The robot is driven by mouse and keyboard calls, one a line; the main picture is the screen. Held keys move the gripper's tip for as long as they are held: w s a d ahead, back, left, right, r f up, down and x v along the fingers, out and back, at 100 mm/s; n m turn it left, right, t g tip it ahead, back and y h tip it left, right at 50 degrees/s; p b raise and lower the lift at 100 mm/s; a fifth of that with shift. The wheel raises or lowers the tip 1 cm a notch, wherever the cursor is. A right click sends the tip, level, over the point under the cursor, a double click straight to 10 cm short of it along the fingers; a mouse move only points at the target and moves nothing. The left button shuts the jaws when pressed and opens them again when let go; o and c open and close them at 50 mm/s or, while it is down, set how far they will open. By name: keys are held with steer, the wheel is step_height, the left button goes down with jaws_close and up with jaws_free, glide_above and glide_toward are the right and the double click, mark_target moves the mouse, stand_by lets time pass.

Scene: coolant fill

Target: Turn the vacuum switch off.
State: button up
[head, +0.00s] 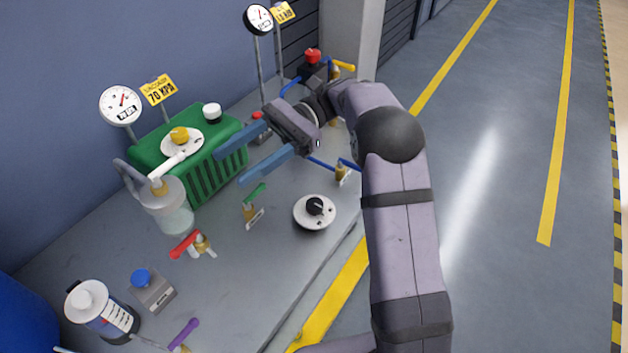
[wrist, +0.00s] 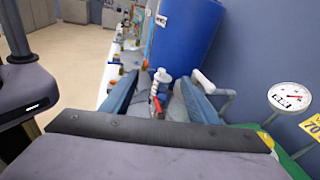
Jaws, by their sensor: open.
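A green box (head: 205,165) stands on the bench. On its top is a round white plate with a yellow knob (head: 180,135); a white lever or tube lies beside it. A second white dial with a black knob (head: 315,206) sits near the bench's front edge. I cannot read a label naming the vacuum switch on either. My gripper (head: 217,162) is open, its two blue fingers pointing left over the box's right side, with nothing visibly held. In the wrist view, the open fingers (wrist: 160,85) frame a red handle and a white-topped object beyond them.
A gauge (head: 121,105) and yellow 70 kPa sign (head: 158,90) stand behind the box. A clear jar (head: 170,205), red valve handle (head: 185,244), green valve handle (head: 255,194) and blue-knobbed box (head: 150,289) occupy the bench. The floor at right is clear.

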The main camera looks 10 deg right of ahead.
steer(key=s+a+r+h+p, duration=0.2)
steer(key=s+r+h, duration=0.1)
steer(key=s, duration=0.1)
steer(key=n+t+h, duration=0.5)
steer(key=t+h, duration=0.3)
steer(key=h, duration=0.3)
glide_above(315, 203)
step_height(315, 203, down, 19)
steer(key=shift+r+p, duration=0.2)
steer(key=shift+p, duration=0.15)
steer(key=shift+f+p, duration=1.25)
steer(key=shift+f, duration=2.45)
steer(key=c, duration=1)
